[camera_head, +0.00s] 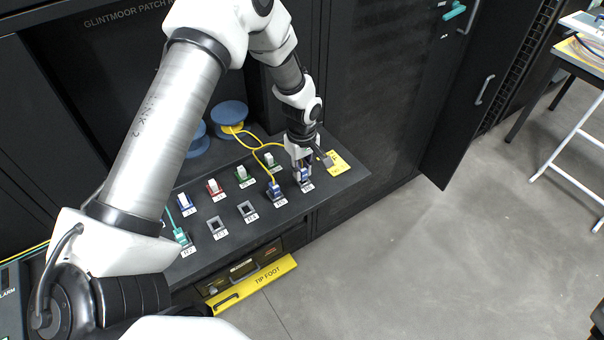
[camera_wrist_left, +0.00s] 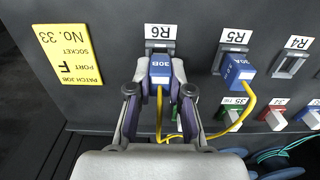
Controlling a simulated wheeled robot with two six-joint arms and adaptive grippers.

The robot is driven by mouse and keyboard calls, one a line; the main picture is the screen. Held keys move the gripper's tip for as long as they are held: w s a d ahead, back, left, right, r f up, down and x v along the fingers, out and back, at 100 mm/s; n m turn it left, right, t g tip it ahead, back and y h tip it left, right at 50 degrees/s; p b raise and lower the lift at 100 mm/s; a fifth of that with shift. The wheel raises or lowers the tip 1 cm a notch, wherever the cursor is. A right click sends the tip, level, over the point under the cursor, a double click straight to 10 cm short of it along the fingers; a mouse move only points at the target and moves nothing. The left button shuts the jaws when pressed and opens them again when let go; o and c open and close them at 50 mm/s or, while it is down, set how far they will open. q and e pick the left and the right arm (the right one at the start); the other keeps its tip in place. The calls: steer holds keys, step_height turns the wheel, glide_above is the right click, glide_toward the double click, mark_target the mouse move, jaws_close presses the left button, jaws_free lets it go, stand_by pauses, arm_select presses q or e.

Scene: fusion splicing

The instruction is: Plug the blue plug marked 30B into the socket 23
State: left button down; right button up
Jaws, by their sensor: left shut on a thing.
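The blue plug marked 30B (camera_wrist_left: 160,68) sits between the fingers of my left gripper (camera_wrist_left: 160,88), which is shut on it. The plug is at the socket labelled R6 (camera_wrist_left: 158,46); I cannot tell how deep it sits. A yellow cable (camera_wrist_left: 159,112) runs from its rear. In the head view my left gripper (camera_head: 303,172) is at the right end of the panel's near row, with the blue plug (camera_head: 306,178) partly hidden by the fingers. I cannot make out a socket labelled 23. My right gripper is not in view.
Blue plug 30A (camera_wrist_left: 238,68) stands in neighbouring R5, with a yellow cable. R4 (camera_wrist_left: 291,62) is empty. A yellow card (camera_wrist_left: 70,54) reads port F, socket No. 33. Green (camera_head: 242,175) and red (camera_head: 213,187) plugs stand in the far row. Blue spools (camera_head: 229,113) lie behind.

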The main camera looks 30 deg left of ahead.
mark_target(302, 168)
arm_select(q)
steer(key=shift+r+p, duration=2.05)
steer(key=shift+r, duration=0.4)
steer(key=shift+f, duration=0.1)
